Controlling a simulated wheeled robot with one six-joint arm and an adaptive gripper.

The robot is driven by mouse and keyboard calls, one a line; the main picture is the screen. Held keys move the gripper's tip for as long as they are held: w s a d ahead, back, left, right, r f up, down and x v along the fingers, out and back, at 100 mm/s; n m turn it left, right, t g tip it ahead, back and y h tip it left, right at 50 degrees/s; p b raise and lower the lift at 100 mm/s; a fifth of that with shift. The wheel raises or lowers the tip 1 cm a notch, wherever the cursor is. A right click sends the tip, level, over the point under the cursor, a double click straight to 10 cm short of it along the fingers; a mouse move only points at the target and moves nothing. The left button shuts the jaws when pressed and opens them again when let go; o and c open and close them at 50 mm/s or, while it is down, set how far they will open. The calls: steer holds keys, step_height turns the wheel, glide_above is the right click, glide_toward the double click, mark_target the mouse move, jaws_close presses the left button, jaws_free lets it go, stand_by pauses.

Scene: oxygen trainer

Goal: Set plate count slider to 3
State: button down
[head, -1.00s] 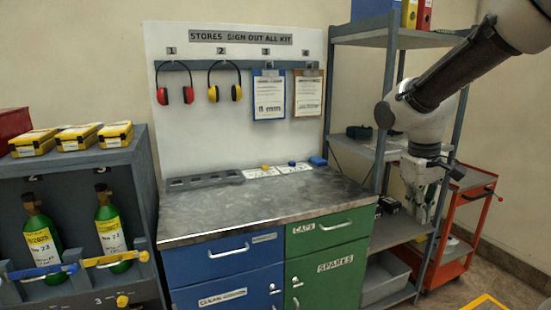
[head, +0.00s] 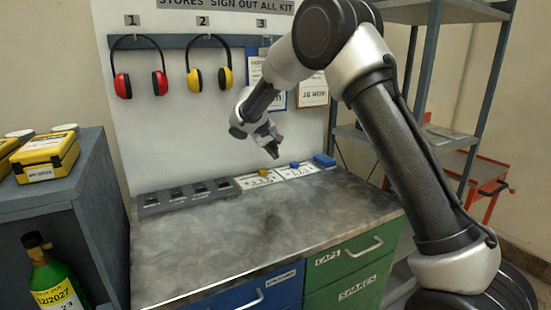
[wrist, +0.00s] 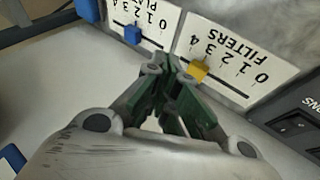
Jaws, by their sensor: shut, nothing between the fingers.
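The plate slider is a blue knob (wrist: 132,35) on a white card marked with digits and partly visible "PLA" lettering. It also shows in the head view (head: 294,165). The knob sits partway along its track; I cannot tell exactly which number it is at. My gripper (head: 274,152) is above the back of the bench, over the slider cards. In the wrist view its green fingers (wrist: 171,62) are together and empty, between the blue knob and a yellow knob. I cannot tell whether they touch anything.
The yellow knob (wrist: 197,70) belongs to the adjacent FILTERS card (wrist: 245,50). A blue block (head: 324,160) lies beyond the plate card. A grey switch strip (head: 185,197) is at the left. The metal benchtop (head: 260,225) in front is clear. Ear defenders (head: 140,80) hang behind.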

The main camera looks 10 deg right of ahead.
mark_target(292, 163)
steer(key=shift+m, duration=0.6)
steer(key=x, duration=0.6)
steer(key=w+x, duration=0.1)
steer(key=x, duration=0.3)
steer(key=shift+w+a+r, duration=0.1)
steer(key=shift+w+r, duration=0.05)
steer(key=shift+w+d+r, duration=0.1)
steer(key=shift+w+d, duration=0.05)
steer(key=shift+d, duration=0.45)
steer(key=shift+w+d+r, duration=0.1)
steer(key=shift+w+d, duration=0.1)
steer(key=shift+d, duration=0.45)
steer(key=shift+w+d, duration=0.15)
steer(key=shift+d, duration=0.35)
steer(key=shift+w+d, duration=0.2)
steer(key=shift+d, duration=0.5)
steer(key=shift+w+d, duration=0.25)
steer(key=shift+d, duration=0.45)
steer(key=shift+a, duration=0.1)
